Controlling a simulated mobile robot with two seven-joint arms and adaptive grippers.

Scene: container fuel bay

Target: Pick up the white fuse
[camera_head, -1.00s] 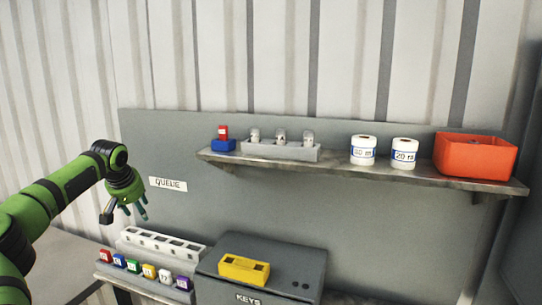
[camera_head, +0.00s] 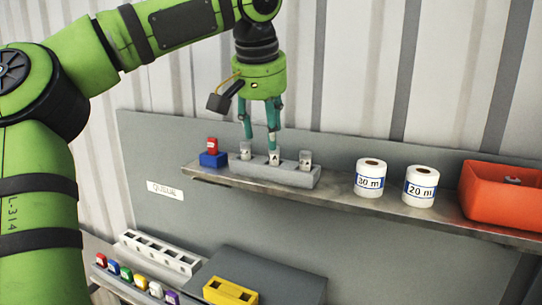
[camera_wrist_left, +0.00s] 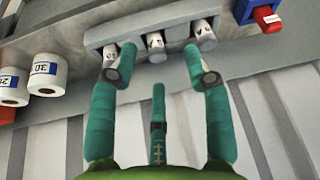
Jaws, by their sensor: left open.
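Three white cylindrical fuses stand in a grey holder (camera_head: 290,177) on the shelf: a left one (camera_head: 246,150), a middle one (camera_head: 275,157) and a right one (camera_head: 306,160). My left gripper (camera_head: 260,146) is above the holder, pointing down, open and empty. A small white piece (camera_head: 156,289) also sits in the coloured row below. My right gripper is not in view.
A blue block with a red piece (camera_head: 212,147) stands left of the holder. Two white rolls (camera_head: 370,178) and an orange bin (camera_head: 500,195) are to the right. Below are a white slotted rack (camera_head: 155,250) and a yellow block (camera_head: 230,291). The wall stands close behind the shelf.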

